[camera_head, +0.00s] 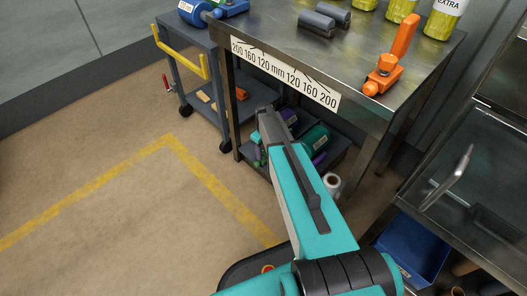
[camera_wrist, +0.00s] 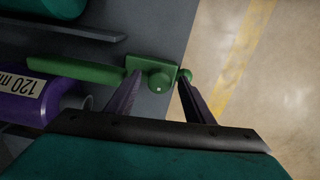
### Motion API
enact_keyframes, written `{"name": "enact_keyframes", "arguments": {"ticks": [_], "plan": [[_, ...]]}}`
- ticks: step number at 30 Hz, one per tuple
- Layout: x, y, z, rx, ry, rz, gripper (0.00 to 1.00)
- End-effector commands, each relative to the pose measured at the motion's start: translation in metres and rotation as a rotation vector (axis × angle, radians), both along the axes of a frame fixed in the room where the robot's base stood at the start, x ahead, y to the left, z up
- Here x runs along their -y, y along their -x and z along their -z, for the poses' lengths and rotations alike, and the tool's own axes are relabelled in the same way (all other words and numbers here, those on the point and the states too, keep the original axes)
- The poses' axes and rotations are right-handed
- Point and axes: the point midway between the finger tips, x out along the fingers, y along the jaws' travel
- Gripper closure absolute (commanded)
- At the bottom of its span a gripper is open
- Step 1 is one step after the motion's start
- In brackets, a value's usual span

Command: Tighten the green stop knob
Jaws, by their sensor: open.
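In the wrist view, a green lane-divider fitting lies on a grey shelf, with a block-like body (camera_wrist: 152,75) and a long green bar (camera_wrist: 85,73) to the left. I cannot tell whether either finger touches. In the head view my arm hides the gripper and most of the fitting.
A purple cylinder (camera_wrist: 22,97) lies close left of my gripper on the lower shelf (camera_wrist: 140,45). The steel table (camera_head: 300,50) stands above, bearing an orange fitting (camera_head: 384,76) and several bottles. A grey cart (camera_head: 196,60) stands left. The floor in front is clear.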

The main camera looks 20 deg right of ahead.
Motion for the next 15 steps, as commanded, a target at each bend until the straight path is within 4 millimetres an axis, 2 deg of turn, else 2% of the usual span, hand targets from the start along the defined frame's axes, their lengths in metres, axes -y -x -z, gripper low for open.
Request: {"name": "enact_keyframes", "arguments": {"ticks": [1, 8, 9, 15], "plan": [[0.0000, 0.0001, -0.0001, 0.000, 0.000, 0.000, 0.54], [0.0001, 0.0002, -0.0001, 0.000, -0.001, 0.000, 0.93], [-0.0061, 0.0003, -0.0003, 0.000, -0.001, -0.003, 0.94], [-0.0013, 0.0008, -0.0006, -0.003, -0.003, 0.012, 0.94]]}}
